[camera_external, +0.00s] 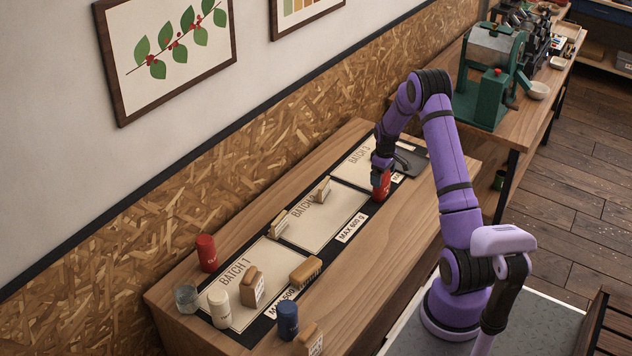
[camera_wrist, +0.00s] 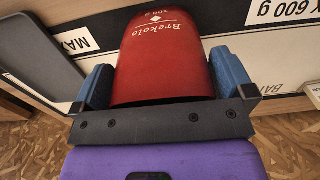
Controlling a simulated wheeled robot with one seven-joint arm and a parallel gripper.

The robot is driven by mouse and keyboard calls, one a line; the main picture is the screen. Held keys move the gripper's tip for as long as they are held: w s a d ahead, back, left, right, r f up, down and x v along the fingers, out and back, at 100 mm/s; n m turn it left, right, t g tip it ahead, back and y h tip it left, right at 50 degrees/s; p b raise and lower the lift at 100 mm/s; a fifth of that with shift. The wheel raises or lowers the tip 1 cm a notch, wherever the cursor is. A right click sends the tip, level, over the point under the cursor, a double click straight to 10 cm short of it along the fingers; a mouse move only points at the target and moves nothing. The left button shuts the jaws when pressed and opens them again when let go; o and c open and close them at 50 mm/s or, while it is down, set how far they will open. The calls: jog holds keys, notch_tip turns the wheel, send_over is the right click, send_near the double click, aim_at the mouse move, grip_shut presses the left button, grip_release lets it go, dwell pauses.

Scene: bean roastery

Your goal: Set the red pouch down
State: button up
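The red pouch (camera_external: 381,188) is between the fingers of my gripper (camera_external: 380,174), over the dark mat border near the BATCH 3 panel (camera_external: 362,161) and the BATCH 2 panel (camera_external: 335,215). In the wrist view the pouch (camera_wrist: 165,60), with white "Brekolo" print, fills the space between the blue fingers of my gripper (camera_wrist: 163,82). The fingers lie along both of its sides. Its base is hard to make out, so I cannot tell whether it touches the mat.
A dark grey flat device (camera_external: 412,162) lies close to the right of the pouch.

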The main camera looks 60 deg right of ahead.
jog(key=shift+r, duration=0.1)
notch_tip(320, 180, up, 12)
jog(key=a+r+t, duration=0.1)
jog(key=a+r, duration=1)
jog(key=a, duration=0.1)
jog(key=s+a+r+t, duration=0.1)
jog(key=s+a+r, duration=0.25)
jog(key=a, duration=0.25)
jog(key=s+a+r+h, duration=0.1)
jog(key=s+a+r, duration=0.1)
jog(key=a+r, duration=0.3)
jog(key=s+a+r+t, duration=0.1)
jog(key=s+a+r, duration=0.15)
jog(key=a, duration=0.45)
jog(key=s+a+t, duration=0.1)
jog(key=s+a, duration=0.5)
jog(key=s, duration=0.3)
jog(key=s+a+t+y, duration=0.1)
jog(key=s+a, duration=0.6)
jog(key=s, duration=0.2)
jog(key=shift+s+r, duration=0.3)
jog(key=shift+r, duration=0.1)
